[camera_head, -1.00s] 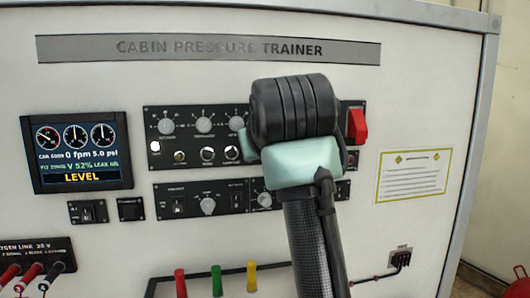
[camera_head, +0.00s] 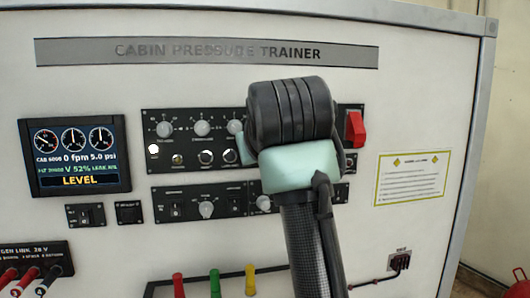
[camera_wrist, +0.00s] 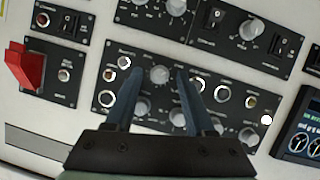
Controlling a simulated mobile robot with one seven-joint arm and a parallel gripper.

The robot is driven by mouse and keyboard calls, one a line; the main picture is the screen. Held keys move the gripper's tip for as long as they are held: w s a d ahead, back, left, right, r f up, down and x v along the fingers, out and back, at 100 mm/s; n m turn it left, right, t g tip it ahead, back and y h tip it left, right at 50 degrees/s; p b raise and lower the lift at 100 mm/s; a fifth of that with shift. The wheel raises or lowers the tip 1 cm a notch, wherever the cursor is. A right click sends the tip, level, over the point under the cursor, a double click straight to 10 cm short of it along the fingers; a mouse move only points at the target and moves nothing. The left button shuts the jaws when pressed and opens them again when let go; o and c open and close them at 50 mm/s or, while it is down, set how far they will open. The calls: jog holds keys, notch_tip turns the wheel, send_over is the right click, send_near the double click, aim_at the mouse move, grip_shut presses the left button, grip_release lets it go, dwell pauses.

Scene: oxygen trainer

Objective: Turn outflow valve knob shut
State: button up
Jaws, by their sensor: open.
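In the wrist view my gripper (camera_wrist: 155,74) is open, its two dark fingers pointing at the main control panel. A round grey knob (camera_wrist: 159,75) shows between the fingertips; I cannot tell whether they touch it. The small labels are too blurred to say for sure which knob is the outflow valve. In the head view my wrist hides the fingers and the right part of the main panel (camera_head: 190,141). The display (camera_head: 75,158) reads "0 fpm 5.0 psi", "V 52%" and "LEVEL".
A red switch cover (camera_head: 355,128) stands out to the right of my wrist; it also shows at left in the wrist view (camera_wrist: 26,66). More knobs and switches crowd around the fingers. A lower panel (camera_head: 190,202) and red, green and yellow handles (camera_head: 215,282) sit below.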

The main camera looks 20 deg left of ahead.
jog(key=b+v, duration=0.5)
jog(key=v, duration=0.7)
jog(key=shift+s+d, duration=0.2)
jog(key=shift+s, duration=0.1)
jog(key=shift+r, duration=0.1)
